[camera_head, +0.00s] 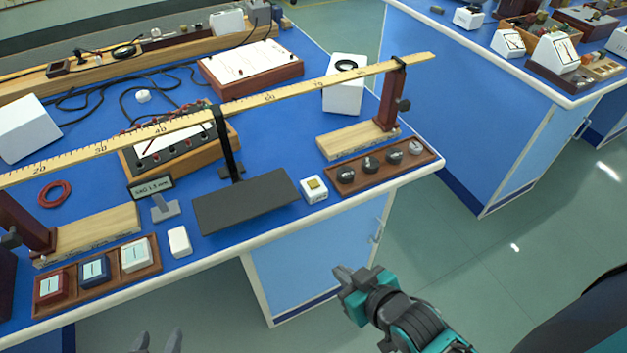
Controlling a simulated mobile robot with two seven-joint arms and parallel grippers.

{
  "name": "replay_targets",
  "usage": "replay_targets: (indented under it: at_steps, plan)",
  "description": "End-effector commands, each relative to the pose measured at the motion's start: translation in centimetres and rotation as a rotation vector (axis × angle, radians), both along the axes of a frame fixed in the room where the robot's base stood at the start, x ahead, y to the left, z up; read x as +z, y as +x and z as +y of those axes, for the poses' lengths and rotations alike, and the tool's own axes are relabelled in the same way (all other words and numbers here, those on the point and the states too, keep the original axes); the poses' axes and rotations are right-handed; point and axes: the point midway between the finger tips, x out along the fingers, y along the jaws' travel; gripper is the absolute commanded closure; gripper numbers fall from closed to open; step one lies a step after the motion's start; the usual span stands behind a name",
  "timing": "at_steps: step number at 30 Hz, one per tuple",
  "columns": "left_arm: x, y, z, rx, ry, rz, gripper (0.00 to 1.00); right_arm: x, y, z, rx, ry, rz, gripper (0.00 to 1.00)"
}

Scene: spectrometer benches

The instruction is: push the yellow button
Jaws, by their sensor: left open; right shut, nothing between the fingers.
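The box stands at the front edge of the blue bench (270,218), between a dark flat plate and a wooden tray of dark knobs. My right gripper (345,278) is shut and empty, in front of the bench, below and a little right of the button and apart from it. My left gripper (158,343) is open at the bottom edge, left of centre, with only its fingertips showing. Nothing covers the button.
A long wooden ruler (265,100) spans the bench on stands. The dark plate (246,202) lies left of the button, the knob tray (382,166) right of it. A tray with several coloured blocks (98,278) sits at the front left. The floor before the bench is clear.

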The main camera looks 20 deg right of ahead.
Motion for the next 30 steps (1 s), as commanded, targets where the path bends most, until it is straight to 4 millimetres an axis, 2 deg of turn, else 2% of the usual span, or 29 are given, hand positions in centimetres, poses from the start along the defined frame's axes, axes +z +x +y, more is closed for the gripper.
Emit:
replay_targets:
  at_steps: [20, 23, 26, 30]
  plan:
    - [-0.2, -0.3, 0.0, 0.0, 0.0, 0.006, 0.49, 0.0, 0.1, -0.1, 0.008, -0.01, -0.008, 1.0]
    - [-0.3, -0.3, 0.0, 0.0, 0.0, 0.006, 0.49, 1.1, 1.5, -0.2, 0.025, -0.039, -0.069, 1.0]
    - [-0.5, -0.3, 0.0, 0.0, 0.0, 0.006, 0.49, 3.5, 4.1, -0.4, 0.063, -0.095, -0.191, 1.0]
    - [-0.9, -0.3, 0.0, 0.0, 0.0, 0.006, 0.49, 8.7, 8.3, 0.1, 0.162, -0.208, -0.444, 1.0]
